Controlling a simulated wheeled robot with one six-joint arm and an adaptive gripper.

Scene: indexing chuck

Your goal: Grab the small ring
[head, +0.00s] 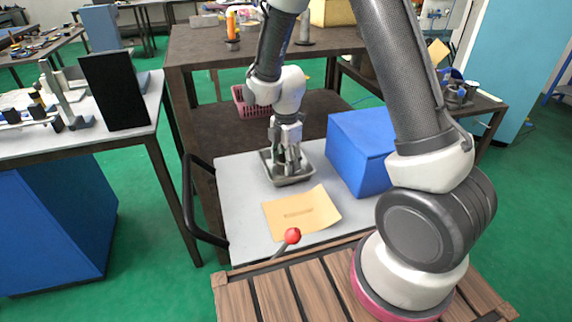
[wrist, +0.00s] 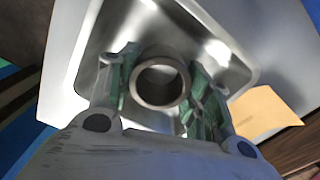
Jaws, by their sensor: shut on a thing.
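The small ring (wrist: 160,104) is a dark grey metal ring in the wrist view, its round hole facing the camera. My gripper (wrist: 160,92) has one finger on each side of it and is shut on it. The ring is over or in a shiny metal tray (wrist: 236,62); I cannot tell whether it touches the tray floor. In the head view my gripper (head: 287,163) points down into the tray (head: 292,181), and the ring is hidden behind the fingers.
A blue box (head: 358,150) stands right of the tray on the light grey cart top (head: 238,190). A tan envelope (head: 300,212) lies in front of the tray. A red ball-topped lever (head: 292,236) rises near the front edge. A pink basket (head: 242,104) sits behind.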

